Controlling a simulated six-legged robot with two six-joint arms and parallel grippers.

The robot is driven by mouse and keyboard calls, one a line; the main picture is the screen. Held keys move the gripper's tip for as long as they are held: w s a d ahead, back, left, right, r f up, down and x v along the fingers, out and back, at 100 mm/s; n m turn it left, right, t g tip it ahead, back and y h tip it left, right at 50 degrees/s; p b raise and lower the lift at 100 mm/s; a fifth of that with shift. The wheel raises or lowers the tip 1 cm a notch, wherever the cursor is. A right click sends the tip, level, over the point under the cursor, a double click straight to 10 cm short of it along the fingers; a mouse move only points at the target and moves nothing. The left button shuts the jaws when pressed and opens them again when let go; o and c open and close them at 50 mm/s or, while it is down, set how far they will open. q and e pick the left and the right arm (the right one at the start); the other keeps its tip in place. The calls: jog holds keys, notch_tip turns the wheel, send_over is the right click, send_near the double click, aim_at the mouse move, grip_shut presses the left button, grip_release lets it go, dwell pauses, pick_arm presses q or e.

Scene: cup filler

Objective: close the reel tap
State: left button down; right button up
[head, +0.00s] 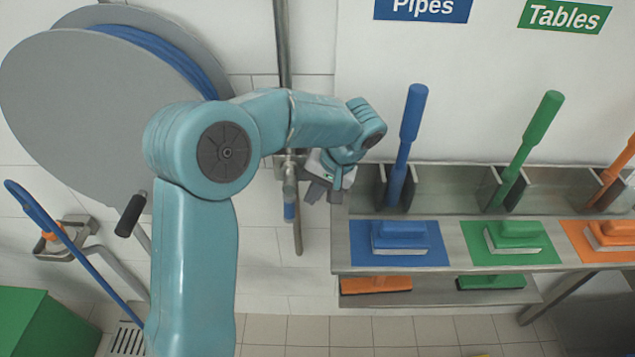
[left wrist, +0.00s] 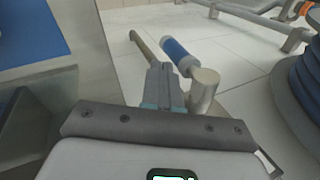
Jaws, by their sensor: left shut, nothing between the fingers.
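The reel tap (head: 290,178) is a metal fitting on the upright wall pipe left of the shelf. Its blue-sleeved lever (head: 289,212) points downward in the head view. In the left wrist view, the tap's metal end (left wrist: 204,88) and the blue lever (left wrist: 180,57) lie just right of my fingers. My left gripper (head: 318,192) is shut and empty, close to the right side of the tap. It also shows in the left wrist view (left wrist: 161,82). I cannot tell whether the fingers touch the lever. My right gripper is not in view.
A large grey hose reel (head: 70,110) with blue hose stands at the left. A steel shelf (head: 345,240) with blue, green and orange brushes (head: 400,235) is close on the right. A green box (head: 40,325) sits at lower left. The tiled floor (head: 380,332) in front is mostly clear.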

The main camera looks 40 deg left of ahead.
aim_at(294, 219)
pick_arm(q)
jog(key=x, duration=0.5)
jog(key=shift+a+f, duration=0.1)
jog(key=shift+f, duration=0.15)
jog(key=shift+s, duration=0.1)
jog(key=shift+a+f, duration=0.1)
jog(key=shift+f, duration=0.05)
jog(key=shift+g+y, duration=0.3)
